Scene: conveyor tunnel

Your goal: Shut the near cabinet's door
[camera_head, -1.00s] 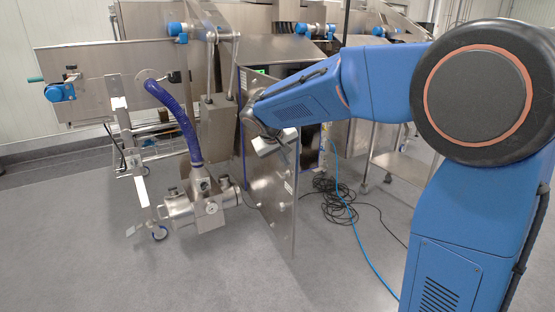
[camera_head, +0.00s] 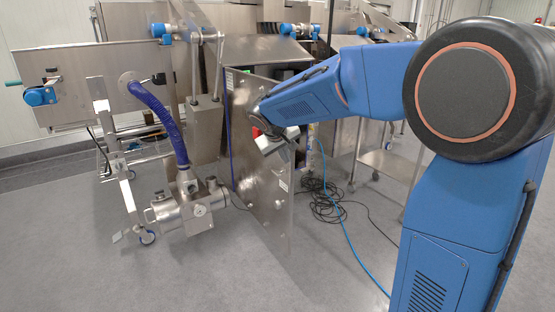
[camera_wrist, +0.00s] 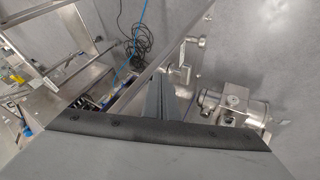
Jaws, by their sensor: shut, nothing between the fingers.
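The near cabinet's door (camera_head: 262,175) is a tall brushed-steel panel, standing partly open in the head view. It hides much of the cabinet's opening; the arm covers more. My gripper (camera_head: 284,146) is shut and empty at the upper right part of the door, near its free edge. I cannot tell whether it touches the door. In the wrist view my gripper (camera_wrist: 160,98) shows as dark closed fingers beside a long diagonal metal edge. A metal latch-like fitting (camera_wrist: 186,62) is just beyond them.
A wheeled steel pump unit (camera_head: 187,212) with a blue hose (camera_head: 160,118) stands left of the door. Coiled black cable (camera_head: 322,200) and a blue hose line (camera_head: 347,245) lie on the floor at right. A steel trolley (camera_head: 388,162) stands farther right. Floor in front is clear.

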